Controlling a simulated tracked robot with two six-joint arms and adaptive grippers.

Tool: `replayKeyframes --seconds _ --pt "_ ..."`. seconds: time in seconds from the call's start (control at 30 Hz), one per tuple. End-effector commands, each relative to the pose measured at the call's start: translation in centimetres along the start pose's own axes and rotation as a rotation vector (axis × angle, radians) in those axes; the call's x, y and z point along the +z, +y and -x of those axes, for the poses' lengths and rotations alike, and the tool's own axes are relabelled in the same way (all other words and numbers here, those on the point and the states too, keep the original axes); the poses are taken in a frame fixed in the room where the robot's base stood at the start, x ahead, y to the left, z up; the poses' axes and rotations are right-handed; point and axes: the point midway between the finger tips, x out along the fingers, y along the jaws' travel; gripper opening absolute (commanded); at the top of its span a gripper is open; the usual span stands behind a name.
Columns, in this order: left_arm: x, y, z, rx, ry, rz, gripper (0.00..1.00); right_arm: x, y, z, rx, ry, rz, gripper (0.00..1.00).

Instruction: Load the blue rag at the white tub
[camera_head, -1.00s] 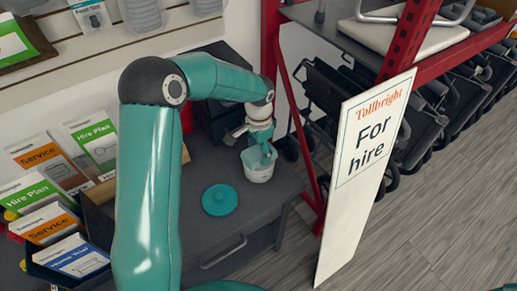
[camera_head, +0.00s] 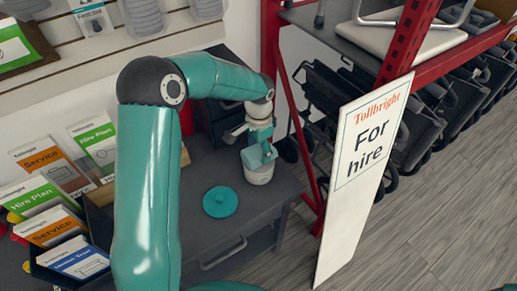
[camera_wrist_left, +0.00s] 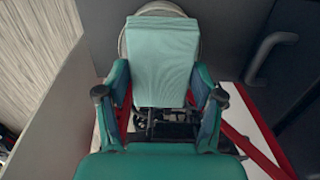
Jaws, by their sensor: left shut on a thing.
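The white tub (camera_head: 260,176) stands on the dark grey cabinet top, with its mouth mostly covered in the head view. My left gripper (camera_head: 260,154) is over the tub. In the left wrist view, its fingers (camera_wrist_left: 160,80) are shut on the pale blue-green rag (camera_wrist_left: 162,50), which looks flat and folded. The tub's rounded pale rim (camera_wrist_left: 155,8) shows behind the rag's far end. I cannot tell how far the rag reaches into the tub. My right gripper is not in view.
A round teal lid (camera_head: 220,201) lies on the cabinet top (camera_head: 195,240), left of and in front of the tub. A tall "For hire" board (camera_head: 365,170) and red rack posts (camera_head: 408,35) stand to the right. Leaflet holders (camera_head: 70,265) line the left.

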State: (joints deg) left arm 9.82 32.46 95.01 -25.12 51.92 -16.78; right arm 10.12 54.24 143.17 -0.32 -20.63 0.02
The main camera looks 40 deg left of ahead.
Motion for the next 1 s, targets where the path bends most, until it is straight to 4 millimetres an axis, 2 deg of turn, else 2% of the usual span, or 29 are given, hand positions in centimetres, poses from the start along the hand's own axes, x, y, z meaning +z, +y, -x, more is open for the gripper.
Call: replayKeyframes --seconds 0.03,0.53,1.0 --pt "0.0 0.0 0.8 -0.001 0.001 0.0 0.39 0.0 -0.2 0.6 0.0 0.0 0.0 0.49" --pt "0.0 0.0 4.8 -0.001 0.002 0.001 0.39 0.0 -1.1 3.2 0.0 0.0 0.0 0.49" --pt "0.0 0.0 5.2 -0.001 0.001 0.001 0.39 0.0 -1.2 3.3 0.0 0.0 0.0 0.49"
